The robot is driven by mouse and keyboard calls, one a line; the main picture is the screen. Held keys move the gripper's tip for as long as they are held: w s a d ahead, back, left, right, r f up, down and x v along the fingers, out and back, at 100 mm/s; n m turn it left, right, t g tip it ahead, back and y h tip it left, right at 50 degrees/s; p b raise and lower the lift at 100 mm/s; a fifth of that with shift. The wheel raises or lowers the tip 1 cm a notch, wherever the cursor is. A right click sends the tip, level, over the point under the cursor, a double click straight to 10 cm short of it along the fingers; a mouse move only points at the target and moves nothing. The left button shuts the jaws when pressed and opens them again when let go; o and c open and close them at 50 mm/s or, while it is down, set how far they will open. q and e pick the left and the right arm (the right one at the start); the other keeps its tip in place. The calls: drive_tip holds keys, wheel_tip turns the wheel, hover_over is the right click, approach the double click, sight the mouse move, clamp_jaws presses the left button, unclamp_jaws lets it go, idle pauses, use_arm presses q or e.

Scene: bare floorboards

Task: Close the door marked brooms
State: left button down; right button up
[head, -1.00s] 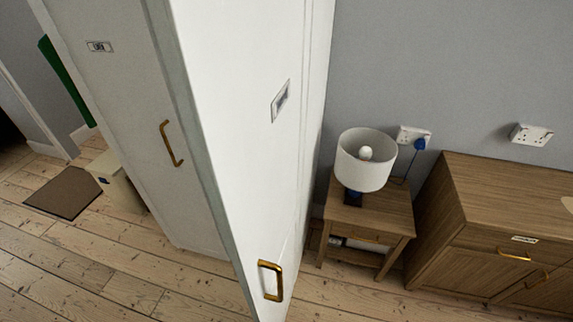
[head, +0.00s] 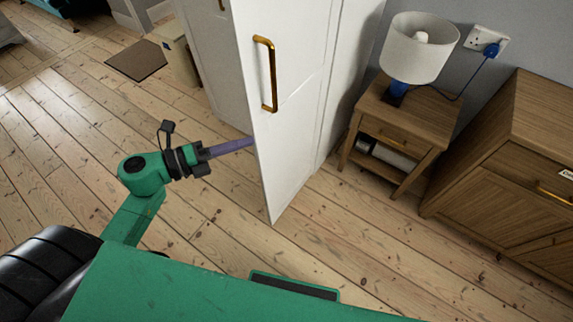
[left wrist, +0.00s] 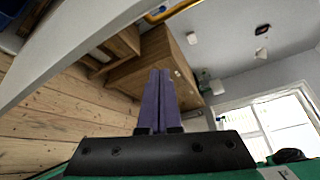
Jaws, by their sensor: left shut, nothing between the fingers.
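A white cabinet door (head: 292,110) stands open, edge toward me, in the head view, with a brass handle (head: 266,75) on its face. Its label is out of the picture, so I cannot read a marking now. My left gripper (head: 244,143) has purple fingers pointing at the door's left edge, below the handle. The tips meet the edge in the picture; I cannot tell whether they touch or pass behind it. In the left wrist view the fingers (left wrist: 159,98) are shut together and empty, with a white panel (left wrist: 75,40) and brass handle (left wrist: 172,10) above them. My right gripper is not in view.
A bedside table (head: 395,132) with a lamp (head: 418,48) stands right of the door, and a wooden cabinet (head: 510,170) is at the far right. A beige box (head: 176,52) and brown mat (head: 136,61) lie back left. Bare floorboards are clear at left and front.

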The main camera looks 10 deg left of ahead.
use_arm(q)
drive_tip(key=w+d+p, duration=0.4)
drive_tip(key=w, duration=0.4)
drive_tip(key=shift+w+d+m+g+p, duration=0.25)
drive_tip(key=shift+d+m+g+p, duration=0.05)
drive_tip(key=shift+d+m, duration=0.1)
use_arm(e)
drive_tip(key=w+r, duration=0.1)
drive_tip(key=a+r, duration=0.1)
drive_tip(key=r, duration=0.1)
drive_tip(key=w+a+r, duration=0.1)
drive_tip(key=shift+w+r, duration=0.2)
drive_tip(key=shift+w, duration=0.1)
